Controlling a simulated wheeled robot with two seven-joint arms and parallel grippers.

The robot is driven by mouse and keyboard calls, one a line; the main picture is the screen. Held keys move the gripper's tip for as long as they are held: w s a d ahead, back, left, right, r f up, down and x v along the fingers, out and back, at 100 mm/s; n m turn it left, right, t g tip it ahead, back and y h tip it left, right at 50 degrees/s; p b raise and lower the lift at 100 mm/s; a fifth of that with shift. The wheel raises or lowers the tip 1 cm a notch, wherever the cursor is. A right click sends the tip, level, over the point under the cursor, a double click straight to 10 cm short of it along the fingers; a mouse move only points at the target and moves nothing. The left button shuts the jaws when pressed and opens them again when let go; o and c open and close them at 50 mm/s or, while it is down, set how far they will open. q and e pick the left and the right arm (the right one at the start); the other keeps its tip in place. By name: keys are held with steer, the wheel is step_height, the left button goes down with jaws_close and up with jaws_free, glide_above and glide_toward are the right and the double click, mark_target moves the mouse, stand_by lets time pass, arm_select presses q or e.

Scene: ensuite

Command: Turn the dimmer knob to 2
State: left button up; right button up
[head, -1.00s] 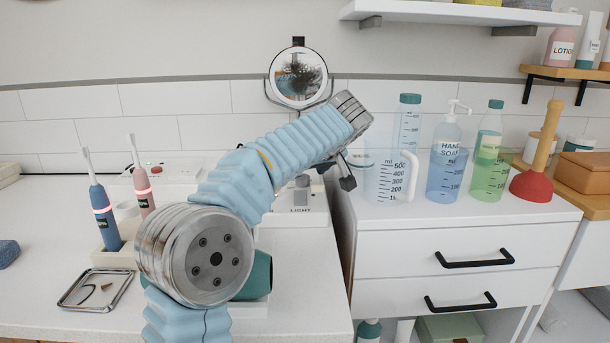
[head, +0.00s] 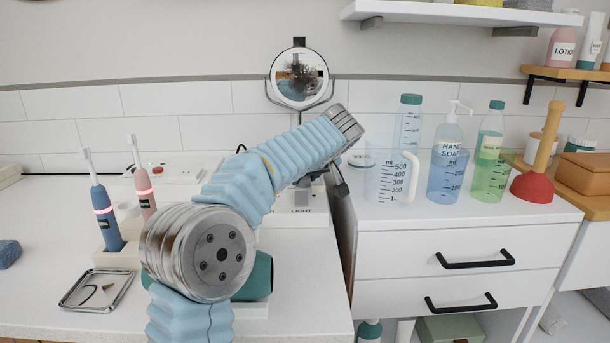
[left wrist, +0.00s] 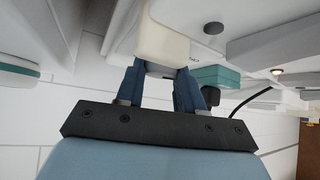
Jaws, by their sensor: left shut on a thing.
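My left gripper (left wrist: 160,85) is shut on a cream knob-like block (left wrist: 165,38), with one dark blue finger on each side of it. I take this block to be the dimmer knob; its scale and pointer do not show. In the head view my left arm reaches over the counter, and the gripper (head: 339,182) shows only in part, beside a white panel marked LIGHT (head: 308,219). The arm hides the knob there. My right gripper is not in view.
Two electric toothbrushes (head: 107,215) and a small metal tray (head: 98,290) are on the counter at left. A round mirror (head: 298,78) stands behind the arm. A clear measuring jug (head: 383,180), a soap bottle (head: 449,130) and a plunger (head: 534,187) stand at right.

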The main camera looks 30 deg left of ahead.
arm_select(q)
steer(key=shift+s+a+m+t+h+b, duration=0.1)
steer(key=shift+m+t+h+b, duration=0.5)
steer(key=shift+m, duration=0.5)
steer(key=shift+m+t+h, duration=0.4)
steer(key=shift+m+t, duration=0.1)
steer(key=shift+m, duration=0.3)
steer(key=shift+a+r+m+t+h, duration=0.15)
steer(key=shift+m+t+h, duration=0.15)
steer(key=shift+m+h, duration=0.45)
steer(key=m+h, duration=0.1)
steer(key=m+h+p, duration=0.1)
steer(key=m, duration=0.1)
steer(key=m+t+h, duration=0.1)
steer(key=m, duration=0.1)
steer(key=shift+s+a, duration=0.1)
steer(key=shift+a, duration=0.15)
steer(key=m+h, duration=0.4)
steer(key=m, duration=0.1)
steer(key=shift+a+g+p, duration=0.1)
steer(key=shift+g+p, duration=0.2)
steer(key=shift+g, duration=0.1)
steer(key=shift+m+h, duration=0.35)
